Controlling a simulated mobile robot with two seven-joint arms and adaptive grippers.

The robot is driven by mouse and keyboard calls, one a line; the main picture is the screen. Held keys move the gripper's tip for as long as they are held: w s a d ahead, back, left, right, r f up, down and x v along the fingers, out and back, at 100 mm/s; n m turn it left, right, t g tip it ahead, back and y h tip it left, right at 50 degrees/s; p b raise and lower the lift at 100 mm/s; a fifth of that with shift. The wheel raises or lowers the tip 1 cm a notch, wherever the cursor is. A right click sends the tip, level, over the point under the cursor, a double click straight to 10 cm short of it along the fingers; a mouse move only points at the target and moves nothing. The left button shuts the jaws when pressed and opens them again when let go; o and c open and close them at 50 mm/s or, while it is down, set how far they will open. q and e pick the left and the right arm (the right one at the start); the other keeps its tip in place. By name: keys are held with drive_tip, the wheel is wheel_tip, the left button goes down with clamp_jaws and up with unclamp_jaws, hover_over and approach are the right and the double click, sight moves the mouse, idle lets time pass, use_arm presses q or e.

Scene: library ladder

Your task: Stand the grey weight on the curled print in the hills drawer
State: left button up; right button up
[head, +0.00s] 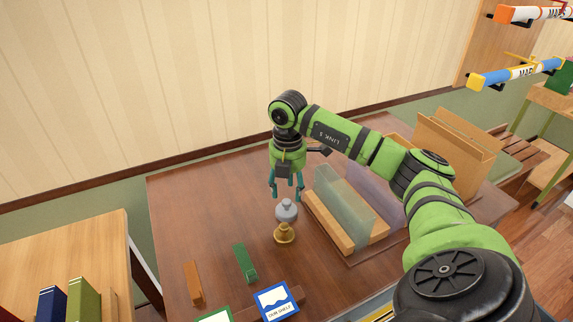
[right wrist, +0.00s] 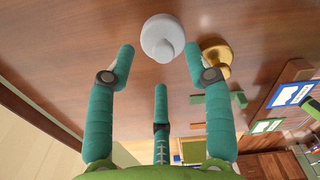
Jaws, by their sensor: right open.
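The grey weight (head: 286,210) stands upright on the brown table top, just behind a brass weight (head: 284,233). In the right wrist view the grey weight (right wrist: 162,38) lies just beyond and between the fingertips. My right gripper (head: 286,192) points down above and slightly left of the grey weight, open and empty. Its teal fingers also show in the right wrist view (right wrist: 160,68), apart from the weight. The curled print and the hills drawer cannot be made out. My left gripper is not in view.
The brass weight (right wrist: 216,58) is close beside the grey one. A wooden rack with a translucent panel (head: 343,207) stands to the right. A green block (head: 245,263), an orange-brown block (head: 193,283) and a blue-framed card (head: 277,300) lie toward the front. The table's left rear is clear.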

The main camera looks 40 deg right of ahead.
sight(287, 201)
drive_tip(key=f, duration=0.1)
drive_tip(key=f+p, duration=0.1)
drive_tip(key=f, duration=0.1)
drive_tip(key=shift+s+a+f+p, duration=0.15)
drive_tip(key=shift+a+f+p, duration=0.15)
drive_tip(key=shift+f+p, duration=0.05)
drive_tip(key=shift+f, duration=0.65)
drive_tip(key=shift+r, duration=0.1)
clamp_jaws()
